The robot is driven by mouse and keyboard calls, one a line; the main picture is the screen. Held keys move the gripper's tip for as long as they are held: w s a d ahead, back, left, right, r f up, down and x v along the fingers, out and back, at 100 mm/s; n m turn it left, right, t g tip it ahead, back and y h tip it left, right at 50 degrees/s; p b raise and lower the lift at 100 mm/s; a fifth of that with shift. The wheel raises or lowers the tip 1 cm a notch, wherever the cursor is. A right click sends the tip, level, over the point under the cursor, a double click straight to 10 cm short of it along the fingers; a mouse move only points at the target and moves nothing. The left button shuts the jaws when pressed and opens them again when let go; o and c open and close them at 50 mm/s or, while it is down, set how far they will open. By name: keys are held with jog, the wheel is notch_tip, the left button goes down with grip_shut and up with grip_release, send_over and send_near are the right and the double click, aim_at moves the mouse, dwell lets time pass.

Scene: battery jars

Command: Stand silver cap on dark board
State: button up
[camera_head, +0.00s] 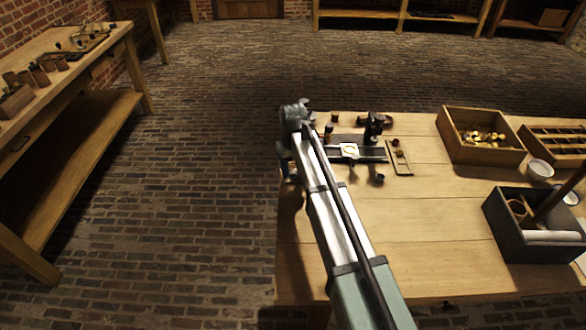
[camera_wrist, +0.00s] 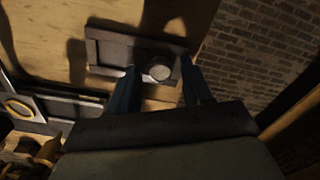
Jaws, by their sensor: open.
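The silver cap (camera_wrist: 160,73) shows in the wrist view as a small round, pale grey face. It appears to rest on the right end of the dark board (camera_wrist: 108,50), a flat rectangular piece lying on the wooden table. My gripper (camera_wrist: 160,66) is open, with one dark finger on each side of the cap. A gap shows beside the cap, but I cannot tell if a finger touches it. In the head view my arm covers this spot, and I cannot make out the cap or the fingertips there.
A wooden box of brass pieces (camera_head: 450,151) and a dark box (camera_head: 513,240) stand to the right. The table's middle (camera_head: 430,220) is clear. Brick floor lies past the left edge.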

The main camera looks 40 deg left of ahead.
notch_tip(320, 180, up, 12)
dwell(0.6)
dwell(0.4)
